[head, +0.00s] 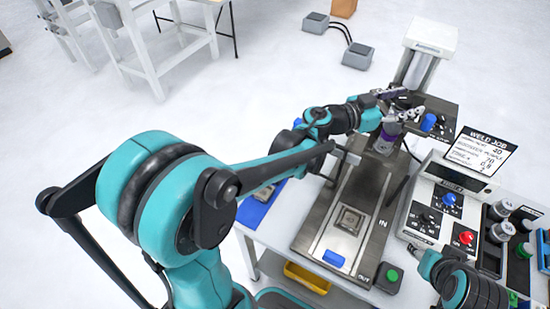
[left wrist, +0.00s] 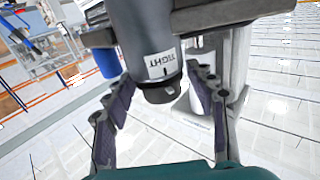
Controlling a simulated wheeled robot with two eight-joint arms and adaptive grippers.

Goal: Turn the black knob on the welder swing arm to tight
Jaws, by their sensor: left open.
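The black knob (left wrist: 160,92) shows in the left wrist view at the lower end of a grey cylinder, just below a white label reading TIGHT (left wrist: 162,64). My left gripper (left wrist: 160,88) is open, with one finger on each side of the knob. Gaps show between the fingers and the knob. In the head view my left gripper (head: 400,103) is at the welder swing arm, near the base of the white-topped column (head: 428,40). The knob cannot be made out there.
A blue knob (head: 429,122) is close beside the left gripper. A metal plate (head: 310,225) with a square part lies on the table. A control box (head: 430,215) with blue and red knobs and a weld job sign (head: 483,150) stand to the right. A green button (head: 391,276) is in front.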

